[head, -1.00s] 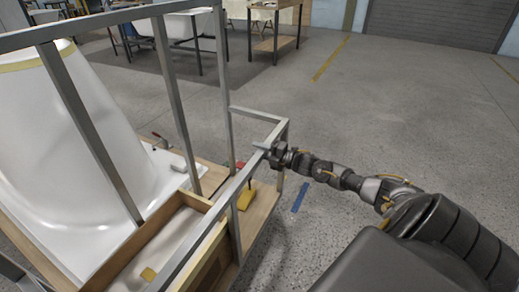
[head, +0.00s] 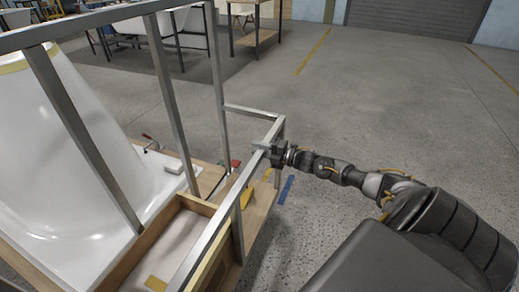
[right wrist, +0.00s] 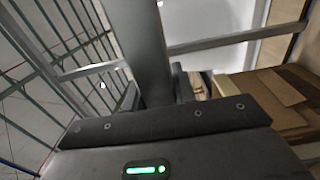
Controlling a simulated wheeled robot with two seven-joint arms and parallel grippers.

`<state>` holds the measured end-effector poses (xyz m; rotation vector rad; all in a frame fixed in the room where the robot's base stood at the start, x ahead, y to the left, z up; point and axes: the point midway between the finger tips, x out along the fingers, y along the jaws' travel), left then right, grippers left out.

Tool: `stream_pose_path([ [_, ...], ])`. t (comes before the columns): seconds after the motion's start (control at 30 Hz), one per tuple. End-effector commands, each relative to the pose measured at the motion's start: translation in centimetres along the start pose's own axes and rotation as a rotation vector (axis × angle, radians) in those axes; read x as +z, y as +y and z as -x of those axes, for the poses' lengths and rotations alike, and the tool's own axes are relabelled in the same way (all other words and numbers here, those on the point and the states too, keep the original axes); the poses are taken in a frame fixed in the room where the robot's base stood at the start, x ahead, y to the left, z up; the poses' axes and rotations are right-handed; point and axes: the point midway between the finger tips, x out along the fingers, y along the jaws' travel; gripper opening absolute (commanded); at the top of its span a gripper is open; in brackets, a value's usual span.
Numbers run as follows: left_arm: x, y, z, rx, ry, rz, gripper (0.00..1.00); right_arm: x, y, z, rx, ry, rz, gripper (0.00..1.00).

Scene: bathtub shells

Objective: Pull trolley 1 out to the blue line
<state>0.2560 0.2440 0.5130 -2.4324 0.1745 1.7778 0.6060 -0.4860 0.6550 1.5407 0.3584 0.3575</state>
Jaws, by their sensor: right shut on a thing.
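A trolley with a grey metal frame (head: 174,98) and a wooden deck (head: 259,214) fills the left of the head view; no number is readable on it. In the right wrist view, a grey bar (right wrist: 146,45) runs between the fingers of the gripper (right wrist: 156,92). My left gripper is not in view.
A white tub shell (head: 70,150) stands behind the frame. A wooden box (head: 195,204) is on the trolley's near side. Workbenches (head: 255,38) stand at the back. The grey floor (head: 390,110) to the right is open, with yellow lines (head: 313,51).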

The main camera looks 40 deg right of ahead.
Motion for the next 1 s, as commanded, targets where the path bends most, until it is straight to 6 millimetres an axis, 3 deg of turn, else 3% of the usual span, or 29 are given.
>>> stream_pose_path([
  [0.1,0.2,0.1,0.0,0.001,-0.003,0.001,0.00,0.1,0.1,-0.1,0.002,-0.002,0.002,0.00],
  [0.13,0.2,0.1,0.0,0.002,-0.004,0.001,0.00,0.1,0.1,-0.1,0.002,-0.002,0.002,0.30],
  [0.3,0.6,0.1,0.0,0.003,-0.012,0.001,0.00,0.1,0.1,0.1,0.002,-0.003,0.001,0.49],
  [0.67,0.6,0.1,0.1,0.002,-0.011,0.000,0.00,0.2,0.1,1.0,0.001,-0.006,0.001,0.49],
  [1.0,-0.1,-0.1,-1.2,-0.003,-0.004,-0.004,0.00,0.1,0.0,7.1,-0.003,-0.004,0.000,0.49],
])
